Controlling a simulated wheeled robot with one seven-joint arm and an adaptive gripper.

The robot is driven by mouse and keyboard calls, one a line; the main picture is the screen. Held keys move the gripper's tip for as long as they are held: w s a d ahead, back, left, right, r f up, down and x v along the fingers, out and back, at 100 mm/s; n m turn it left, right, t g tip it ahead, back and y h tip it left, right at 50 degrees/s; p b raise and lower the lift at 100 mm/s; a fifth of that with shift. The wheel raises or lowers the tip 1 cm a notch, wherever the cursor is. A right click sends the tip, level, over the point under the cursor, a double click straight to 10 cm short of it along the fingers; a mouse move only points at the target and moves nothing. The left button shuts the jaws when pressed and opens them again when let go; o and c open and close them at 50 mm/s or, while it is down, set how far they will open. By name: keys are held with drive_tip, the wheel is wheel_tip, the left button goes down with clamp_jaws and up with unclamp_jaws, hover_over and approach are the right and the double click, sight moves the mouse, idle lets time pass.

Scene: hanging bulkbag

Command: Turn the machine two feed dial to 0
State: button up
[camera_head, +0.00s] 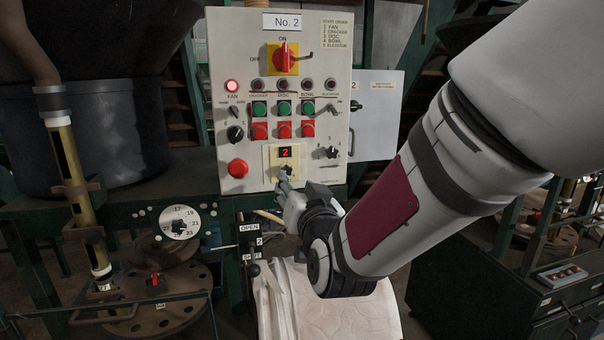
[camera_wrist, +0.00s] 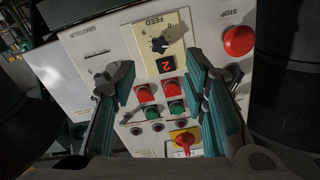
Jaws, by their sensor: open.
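The machine two control panel (camera_head: 222,60) stands upright with a "No. 2" label on top. Its feed dial (camera_wrist: 160,43) is a black knob on a cream plate marked FEED, beside a small display (camera_wrist: 166,65) showing a red 2. The display also shows in the head view (camera_head: 285,152), with the dial below it partly hidden by my gripper. My gripper (camera_head: 284,178) is at the panel's lower middle. In the wrist view my gripper (camera_wrist: 158,68) is open, its fingers wide apart with nothing between them; the dial appears beyond the fingertips. Contact cannot be told.
A red stop button (camera_head: 238,168) is left of the feed plate and a black selector knob (camera_head: 332,152) is right. Green and red buttons (camera_head: 284,119) and a red-yellow main switch (camera_head: 284,58) are above. A pale bag (camera_head: 330,308) lies below my arm.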

sight(288, 171)
drive_tip(key=x, duration=0.8)
clamp_jaws()
